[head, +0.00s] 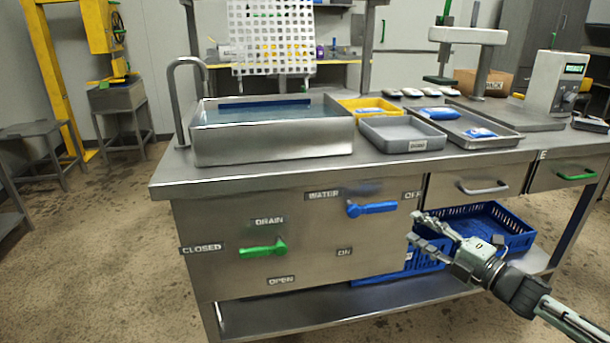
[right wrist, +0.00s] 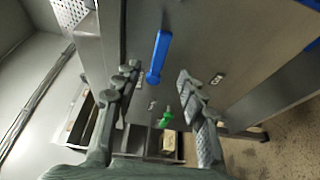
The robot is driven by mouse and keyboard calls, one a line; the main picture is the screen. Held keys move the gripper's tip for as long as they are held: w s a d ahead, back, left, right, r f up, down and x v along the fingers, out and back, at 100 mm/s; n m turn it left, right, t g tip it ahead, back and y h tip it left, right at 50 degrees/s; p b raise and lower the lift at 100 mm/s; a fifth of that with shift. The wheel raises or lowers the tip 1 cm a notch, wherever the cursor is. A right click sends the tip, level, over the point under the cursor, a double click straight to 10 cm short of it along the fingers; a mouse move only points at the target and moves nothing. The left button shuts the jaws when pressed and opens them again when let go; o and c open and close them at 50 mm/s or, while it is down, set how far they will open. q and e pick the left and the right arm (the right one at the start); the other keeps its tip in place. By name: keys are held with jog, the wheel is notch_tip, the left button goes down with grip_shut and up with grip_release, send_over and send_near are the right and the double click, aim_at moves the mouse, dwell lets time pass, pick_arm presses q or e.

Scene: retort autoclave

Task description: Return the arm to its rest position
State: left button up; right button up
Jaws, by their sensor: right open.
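My right gripper (head: 421,228) is open and empty, in front of the steel cabinet at the right, below and to the right of the blue water lever. The arm comes in from the lower right. In the right wrist view its two fingers (right wrist: 158,75) are spread apart, with nothing held between them. The blue lever (head: 372,208) lies level, its handle to the right below the OFF label. It also shows in the right wrist view (right wrist: 159,57), beyond the fingers. My left gripper is not in view.
The green drain lever (head: 263,249) points left toward CLOSED. A blue crate (head: 513,224) stands on the lower shelf behind the gripper. Above are a water-filled sink (head: 270,148), a grey tray (head: 402,135) and drawers. The floor at the left front is free.

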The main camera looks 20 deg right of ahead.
jog(key=s+a+f+m+g+h, duration=0.2)
jog(key=s+f+m+g, duration=0.15)
jog(key=f, duration=0.45)
jog(key=s+a+f+m+g+h, duration=0.2)
jog(key=f+m, duration=0.3)
jog(key=f, duration=0.3)
jog(key=s+a+f+m+g+h, duration=0.2)
jog(key=f+m, duration=0.3)
jog(key=f, duration=0.3)
jog(key=s+a+f+m+g+y, duration=0.1)
jog(key=s+a+f+m+g, duration=0.1)
jog(key=s+a+f, duration=0.3)
jog(key=s+a+f+m+g+y, duration=0.1)
jog(key=s+a+f+m+g, duration=0.2)
jog(key=a, duration=0.8)
notch_tip(320, 180, down, 2)
jog(key=s+g, duration=0.2)
jog(key=s, duration=0.1)
jog(key=shift+a, duration=0.35)
jog(key=shift+o, duration=0.4)
